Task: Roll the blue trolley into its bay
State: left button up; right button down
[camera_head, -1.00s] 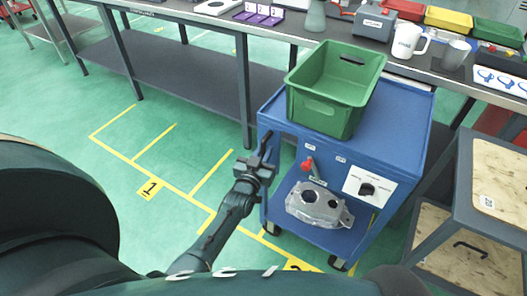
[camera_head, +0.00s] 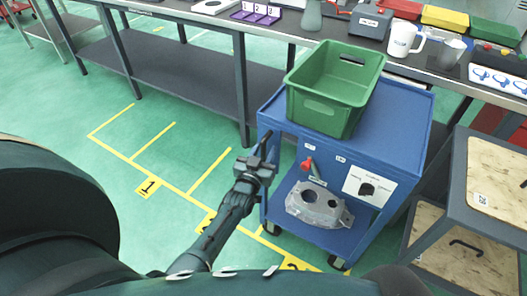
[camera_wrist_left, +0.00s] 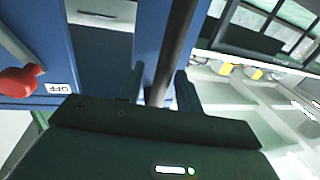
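The blue trolley (camera_head: 400,125) stands right of centre in the head view, close to the long workbench, its near caster on the green floor. It carries a green crate (camera_head: 325,108) on top and a grey casting (camera_head: 318,205) on its lower shelf. My left gripper (camera_head: 262,162) is at the trolley's left side. In the left wrist view the trolley's dark handle bar (camera_wrist_left: 178,45) runs between the fingers (camera_wrist_left: 160,92), which are closed around it. Yellow floor lines (camera_head: 209,172) mark numbered bays left of the trolley; my arm partly covers one label. My right gripper is out of view.
The workbench (camera_head: 205,18) runs along the back, with a lower shelf (camera_head: 180,75) and legs close to the trolley. A grey rack with wooden boards (camera_head: 497,185) stands close on the right. Open green floor (camera_head: 60,130) lies to the left.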

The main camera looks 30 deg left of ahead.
pick_arm(q)
jog(key=shift+s, duration=0.1)
jog(key=shift+s, duration=0.35)
jog(key=s+d+p, duration=0.1)
jog(key=s, duration=1.1)
jog(key=shift+d, duration=0.3)
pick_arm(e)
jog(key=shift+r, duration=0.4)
pick_arm(q)
jog(key=shift+s, duration=0.1)
